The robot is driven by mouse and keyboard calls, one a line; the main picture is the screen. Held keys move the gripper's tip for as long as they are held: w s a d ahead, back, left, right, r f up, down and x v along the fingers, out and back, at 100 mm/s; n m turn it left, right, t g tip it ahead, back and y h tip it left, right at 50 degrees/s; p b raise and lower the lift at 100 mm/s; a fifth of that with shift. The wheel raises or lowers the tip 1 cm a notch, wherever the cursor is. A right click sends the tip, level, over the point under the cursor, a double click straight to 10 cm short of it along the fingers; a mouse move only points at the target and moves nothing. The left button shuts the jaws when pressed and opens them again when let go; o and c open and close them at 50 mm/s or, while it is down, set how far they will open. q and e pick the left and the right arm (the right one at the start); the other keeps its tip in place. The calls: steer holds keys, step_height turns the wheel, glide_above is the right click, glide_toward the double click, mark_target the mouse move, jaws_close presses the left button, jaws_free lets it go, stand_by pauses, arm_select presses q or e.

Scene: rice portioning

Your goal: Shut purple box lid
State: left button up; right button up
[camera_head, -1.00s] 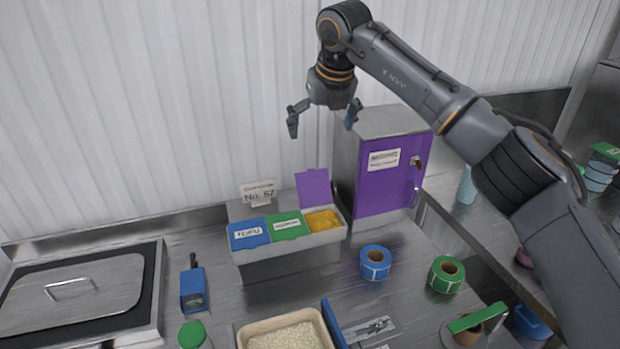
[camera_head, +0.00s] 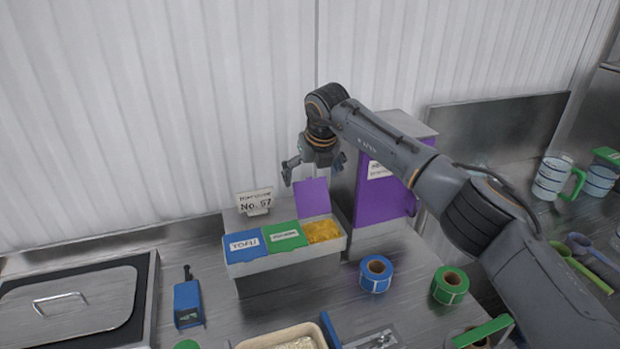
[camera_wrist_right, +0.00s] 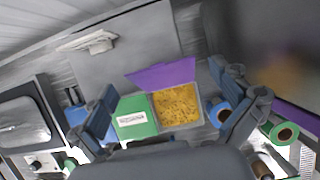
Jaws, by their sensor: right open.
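The purple lid (camera_head: 313,198) stands raised at the back of the right compartment of a grey three-part box (camera_head: 288,262). Yellow food (camera_head: 322,231) shows in that open compartment. The blue lid (camera_head: 244,246) and green lid (camera_head: 285,237) beside it lie shut. My right gripper (camera_head: 314,172) is open and empty, above and behind the raised lid in the head view. In the right wrist view, the purple lid (camera_wrist_right: 163,73) and yellow food (camera_wrist_right: 177,105) lie between its spread fingers (camera_wrist_right: 172,110). My left gripper is not in view.
A purple-fronted cabinet (camera_head: 383,203) stands close on the right, partly behind my right arm. A blue tape roll (camera_head: 376,274) and a green tape roll (camera_head: 450,285) lie to the front right. A sign (camera_head: 255,201) stands behind the box.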

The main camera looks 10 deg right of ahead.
mark_target(310, 186)
steer(key=shift+p+x, duration=0.3)
steer(key=shift+x, duration=1.35)
steer(key=c, duration=1.6)
steer(key=shift+s, duration=0.1)
steer(key=shift+s+b, duration=0.15)
steer(key=shift+b, duration=0.4)
